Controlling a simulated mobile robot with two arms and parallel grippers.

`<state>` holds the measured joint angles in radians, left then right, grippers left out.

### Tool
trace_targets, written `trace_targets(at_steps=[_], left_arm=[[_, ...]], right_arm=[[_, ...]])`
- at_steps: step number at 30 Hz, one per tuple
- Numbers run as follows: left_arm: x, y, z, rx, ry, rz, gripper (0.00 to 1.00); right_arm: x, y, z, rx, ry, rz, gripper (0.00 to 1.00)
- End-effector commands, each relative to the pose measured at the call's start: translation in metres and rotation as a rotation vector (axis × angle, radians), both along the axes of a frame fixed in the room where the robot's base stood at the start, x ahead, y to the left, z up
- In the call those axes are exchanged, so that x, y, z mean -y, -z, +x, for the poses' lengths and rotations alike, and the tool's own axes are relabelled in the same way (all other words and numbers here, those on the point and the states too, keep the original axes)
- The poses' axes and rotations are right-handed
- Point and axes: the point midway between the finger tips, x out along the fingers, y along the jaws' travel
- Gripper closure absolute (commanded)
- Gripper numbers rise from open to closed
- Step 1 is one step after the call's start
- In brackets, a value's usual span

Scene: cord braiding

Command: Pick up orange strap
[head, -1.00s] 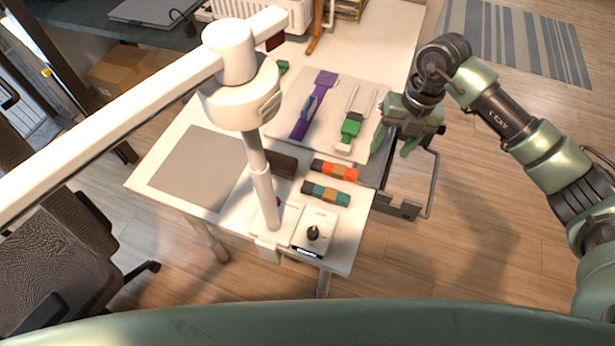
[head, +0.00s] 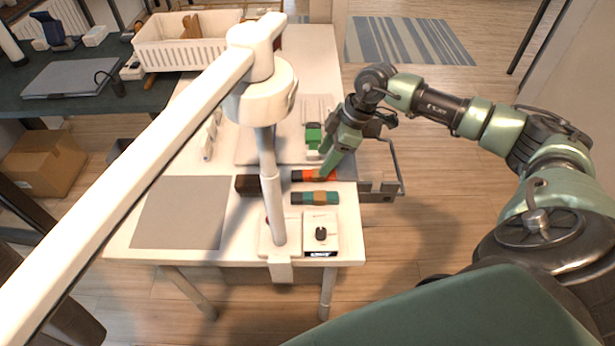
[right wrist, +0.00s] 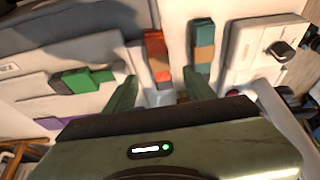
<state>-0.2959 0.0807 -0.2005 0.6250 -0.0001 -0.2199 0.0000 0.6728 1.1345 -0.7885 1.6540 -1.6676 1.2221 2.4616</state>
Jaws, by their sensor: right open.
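My left gripper is not in view.
A teal and tan strap (head: 315,198) lies parallel to the orange one, close in front. A green piece (head: 313,134) is behind. A white lamp post (head: 272,197) stands left of the straps, and a white box with a black knob (head: 320,234) is in front.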

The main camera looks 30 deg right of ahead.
Motion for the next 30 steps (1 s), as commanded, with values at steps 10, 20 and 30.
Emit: trace_targets(at_steps=[10, 20, 30], left_arm=[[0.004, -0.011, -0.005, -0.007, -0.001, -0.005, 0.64], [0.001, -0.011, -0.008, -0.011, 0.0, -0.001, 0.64], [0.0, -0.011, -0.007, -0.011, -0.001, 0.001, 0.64]], right_arm=[[-0.017, 0.043, 0.009, -0.002, -0.004, 0.0, 0.45], [-0.02, 0.054, 0.012, 0.0, -0.004, -0.001, 0.45], [-0.02, 0.053, 0.012, 0.0, -0.005, -0.001, 1.0]])
